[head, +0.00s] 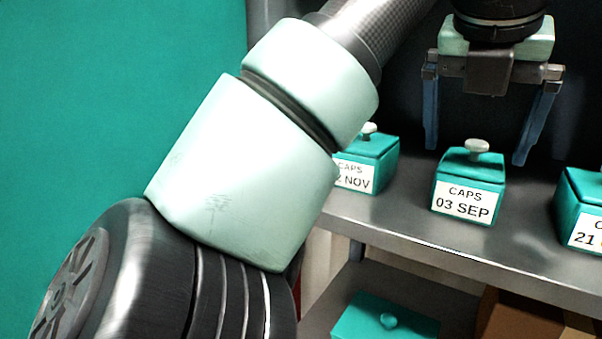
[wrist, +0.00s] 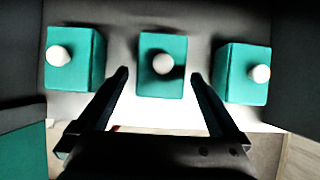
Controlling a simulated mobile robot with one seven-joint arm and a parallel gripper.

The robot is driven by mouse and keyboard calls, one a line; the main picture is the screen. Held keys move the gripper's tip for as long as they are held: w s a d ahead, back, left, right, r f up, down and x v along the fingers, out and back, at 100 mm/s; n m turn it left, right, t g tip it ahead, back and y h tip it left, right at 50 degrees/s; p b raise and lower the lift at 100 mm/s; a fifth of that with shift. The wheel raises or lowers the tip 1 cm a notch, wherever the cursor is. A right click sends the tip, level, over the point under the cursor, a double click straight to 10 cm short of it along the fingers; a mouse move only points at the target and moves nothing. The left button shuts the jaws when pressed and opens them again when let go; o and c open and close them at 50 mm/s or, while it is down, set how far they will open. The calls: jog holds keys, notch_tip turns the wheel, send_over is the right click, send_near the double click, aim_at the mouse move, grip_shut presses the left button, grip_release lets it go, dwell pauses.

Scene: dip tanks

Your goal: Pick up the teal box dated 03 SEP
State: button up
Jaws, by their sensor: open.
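The teal box dated 03 SEP (head: 466,183) stands upright on the grey metal shelf, between two other teal boxes. It has a white label reading CAPS 03 SEP and a pale round knob on its lid. In the wrist view the same box (wrist: 163,84) is the middle one, seen from above. My gripper (head: 474,154) is open and empty above this box, its two fingers pointing down. In the wrist view the fingertips of my gripper (wrist: 159,75) lie to either side of the box, apart from it.
A teal box labelled NOV (head: 366,165) stands left, partly hidden by my arm. Another, its label starting 21 (head: 581,207), stands right, cut off by the picture edge. The shelf (head: 400,219) has bare gaps between boxes. A teal box (head: 384,318) sits on a lower level.

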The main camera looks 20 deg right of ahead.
jog(key=shift+x, duration=2.7)
jog(key=shift+s+r, duration=0.1)
jog(key=c, duration=1.1)
